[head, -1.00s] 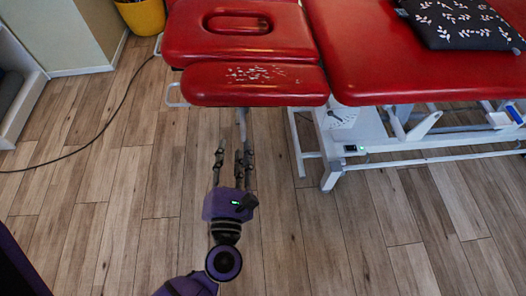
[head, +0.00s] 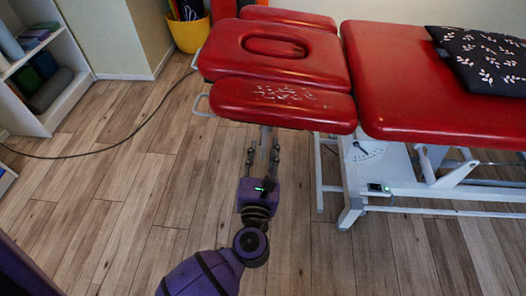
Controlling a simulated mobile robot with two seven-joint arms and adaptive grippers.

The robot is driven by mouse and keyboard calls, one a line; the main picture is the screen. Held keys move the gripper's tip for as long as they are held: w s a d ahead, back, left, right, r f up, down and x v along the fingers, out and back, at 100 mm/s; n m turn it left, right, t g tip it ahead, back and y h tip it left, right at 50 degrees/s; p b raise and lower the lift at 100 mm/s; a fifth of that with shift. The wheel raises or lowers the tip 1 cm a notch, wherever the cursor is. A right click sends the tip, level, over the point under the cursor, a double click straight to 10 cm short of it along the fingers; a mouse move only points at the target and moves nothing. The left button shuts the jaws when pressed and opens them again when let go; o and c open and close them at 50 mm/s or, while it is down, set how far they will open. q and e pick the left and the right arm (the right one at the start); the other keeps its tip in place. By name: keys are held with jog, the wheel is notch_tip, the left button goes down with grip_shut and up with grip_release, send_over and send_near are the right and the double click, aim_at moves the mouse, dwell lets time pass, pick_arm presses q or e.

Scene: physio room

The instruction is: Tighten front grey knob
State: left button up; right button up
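The red treatment table (head: 430,80) has a padded head section (head: 270,50) with an oval face hole and a separate front pad (head: 285,102) with worn white patches. My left gripper (head: 262,150) is below the front edge of this pad, its two dark fingers apart. A grey metal post (head: 265,138) under the pad shows between the fingers; I cannot tell whether they touch it. I cannot make out the front grey knob; it may be hidden by the pad or the gripper. My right gripper is not in view.
The white table frame (head: 350,200) with an angle dial (head: 362,151) stands right of my gripper. A patterned dark cushion (head: 485,60) lies on the table. A yellow bucket (head: 189,34), a shelf (head: 50,95) and a black cable (head: 100,150) are left. The floor in front is clear.

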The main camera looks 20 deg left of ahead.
pick_arm(q)
jog(key=shift+w, duration=0.1)
grip_shut()
dwell(0.3)
